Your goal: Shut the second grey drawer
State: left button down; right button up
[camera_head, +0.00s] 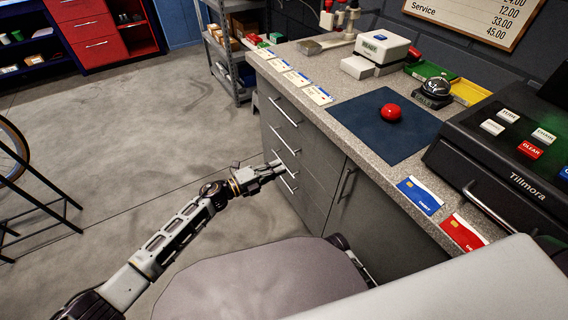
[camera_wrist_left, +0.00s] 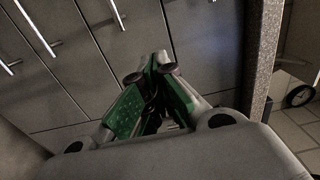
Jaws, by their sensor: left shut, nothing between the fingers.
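The grey drawers sit in a stack in the left part of the counter front in the head view. The second grey drawer (camera_head: 273,131) is second from the top, with a bar handle (camera_head: 285,140). Its front looks about flush with its neighbours; I cannot tell a small gap. My left gripper (camera_head: 281,169) is shut and empty, in front of the lower drawers, hiding part of them. I cannot tell whether it touches them. In the left wrist view its green-padded fingers (camera_wrist_left: 152,80) are together before grey fronts with bar handles. My right gripper is not in view.
A grey cupboard door (camera_head: 355,215) is right of the drawers. Open floor (camera_head: 150,130) lies left of the counter; a shelf rack (camera_head: 232,70) stands behind.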

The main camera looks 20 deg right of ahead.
pick_arm(q)
jog(key=shift+s+a, duration=0.2)
jog(key=shift+a, duration=0.5)
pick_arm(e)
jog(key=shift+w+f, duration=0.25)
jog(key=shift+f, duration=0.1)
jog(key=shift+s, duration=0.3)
